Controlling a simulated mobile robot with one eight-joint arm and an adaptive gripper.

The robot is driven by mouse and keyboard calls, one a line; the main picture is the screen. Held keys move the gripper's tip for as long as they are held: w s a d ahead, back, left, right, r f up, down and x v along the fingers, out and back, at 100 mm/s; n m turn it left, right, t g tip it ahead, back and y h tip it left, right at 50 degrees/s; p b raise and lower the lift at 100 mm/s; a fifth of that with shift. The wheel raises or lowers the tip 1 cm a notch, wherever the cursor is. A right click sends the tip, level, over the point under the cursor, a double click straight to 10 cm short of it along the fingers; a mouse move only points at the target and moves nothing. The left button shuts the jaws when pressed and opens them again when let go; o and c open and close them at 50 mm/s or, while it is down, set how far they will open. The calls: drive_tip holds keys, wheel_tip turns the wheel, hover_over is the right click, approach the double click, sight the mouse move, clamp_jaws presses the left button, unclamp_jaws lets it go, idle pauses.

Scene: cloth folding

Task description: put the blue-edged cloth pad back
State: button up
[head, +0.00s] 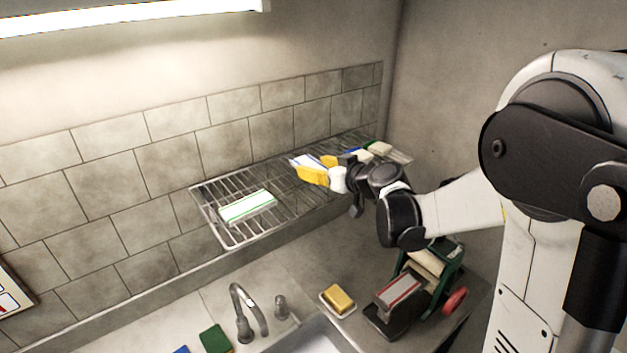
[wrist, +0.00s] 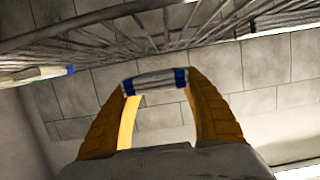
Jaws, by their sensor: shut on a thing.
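My gripper (head: 309,167), with yellow fingers, is shut on a white cloth pad with blue edges (head: 302,161). In the wrist view, this pad (wrist: 154,83) spans the gap between the fingertips (wrist: 155,78), with a blue edge at each finger. The held pad is over the wire rack (head: 232,236) on the tiled wall, about midway along it. I cannot tell whether it touches the bars. The rack (wrist: 110,40) runs across the top of the wrist view.
A green-edged pad (head: 247,207) lies on the rack's left part. Another blue-edged pad (head: 357,153) and a greenish item (head: 380,148) lie at its right end. Bare bars lie between the pads.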

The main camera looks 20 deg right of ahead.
sight(315, 186)
drive_tip(key=shift+f+b, duration=0.3)
drive_tip(key=shift+f, duration=1.65)
drive_tip(key=shift+f, duration=0.25)
drive_tip(key=o, duration=1.2)
drive_tip(key=shift+o, duration=0.2)
drive_tip(key=shift+r, duration=0.1)
